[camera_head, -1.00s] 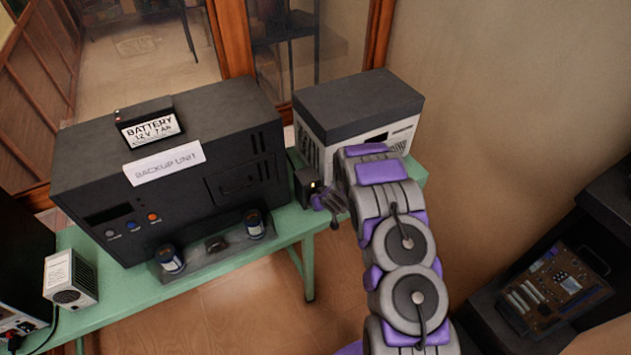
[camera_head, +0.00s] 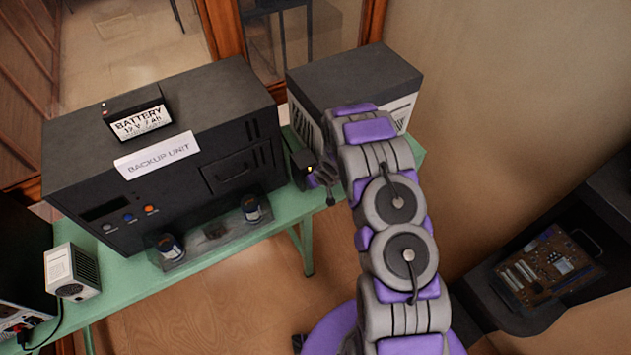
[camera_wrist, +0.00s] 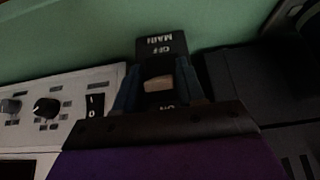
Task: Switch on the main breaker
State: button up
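The main breaker is a small black box (camera_head: 302,168) on the green table between the backup unit and a grey-topped box. In the wrist view the breaker (camera_wrist: 160,46) appears upside down, with "MAIN" and "OFF" at the top and "ON" at the bottom. A pale beige switch lever (camera_wrist: 158,84) sits between the labels. My gripper (camera_wrist: 157,78) has its two dark fingers apart, one on each side of the lever. I cannot tell whether they touch it. In the head view my gripper (camera_head: 325,178) is right beside the breaker, partly hidden by my arm.
The backup unit (camera_head: 225,135) with a battery (camera_head: 140,122) on top stands left of the breaker. The grey-topped box (camera_head: 355,75) stands behind my arm. In the wrist view a white panel with knobs (camera_wrist: 60,110) lies left. A dark stand with a board (camera_head: 550,268) is at lower right.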

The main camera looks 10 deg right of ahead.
jog(key=shift+o, duration=0.7)
jog(key=shift+f, duration=0.1)
jog(key=shift+o, duration=0.2)
jog(key=shift+s, duration=0.1)
jog(key=shift+r, duration=0.2)
jog(key=v, duration=1.7)
